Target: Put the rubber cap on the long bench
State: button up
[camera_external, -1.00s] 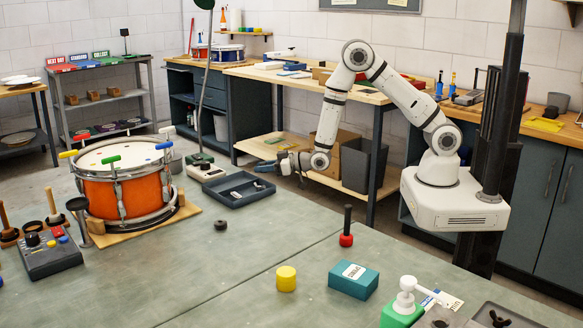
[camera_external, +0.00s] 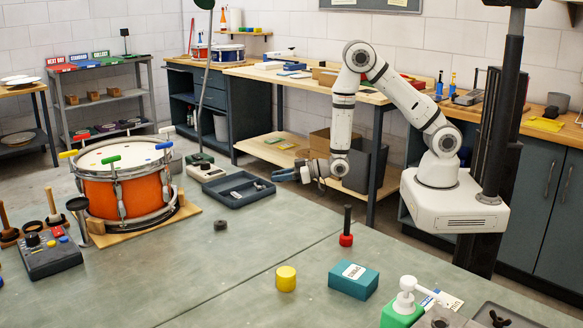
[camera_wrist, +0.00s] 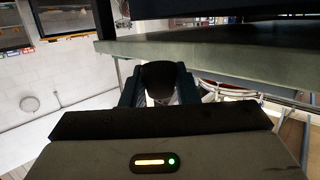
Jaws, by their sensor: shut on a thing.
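My gripper (camera_external: 290,174) is shut on a dark, rounded piece, which looks like the rubber cap (camera_wrist: 162,77) and shows between the fingers in the wrist view. In the external view the cap is too small to make out at the fingertips. My gripper is beyond the far edge of the large grey-green bench (camera_external: 180,275), just right of the dark tray. In the wrist view a grey-green slab edge (camera_wrist: 225,52) runs across the upper right. Which bench is the long one I cannot tell for sure; a wood-topped bench (camera_external: 350,92) stands along the back wall.

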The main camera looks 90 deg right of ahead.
notch_tip(320, 180, up, 17)
jog(key=s+a+n+g+y+b, duration=0.1)
jog(key=s+a+n+y, duration=0.2)
jog(key=a, duration=0.7)
jog(key=s+a+n+g+y+b, duration=0.15)
jog(key=a+y, duration=0.25)
jog(key=a, duration=0.6)
jog(key=s+a+n+g+y+b, duration=0.1)
jog(key=s+a+n+y, duration=0.25)
jog(key=a, duration=0.65)
jog(key=s+a+n+g+y+b, duration=0.4)
jog(key=s+a+n+g, duration=0.45)
jog(key=s+a, duration=1.05)
jog(key=shift+m+g+y, duration=0.3)
jog(key=shift+m+y, duration=0.05)
jog(key=shift+y, duration=0.2)
jog(key=shift+a+f+p, duration=0.1)
jog(key=shift+f+p, duration=0.55)
jog(key=shift+f, duration=1.7)
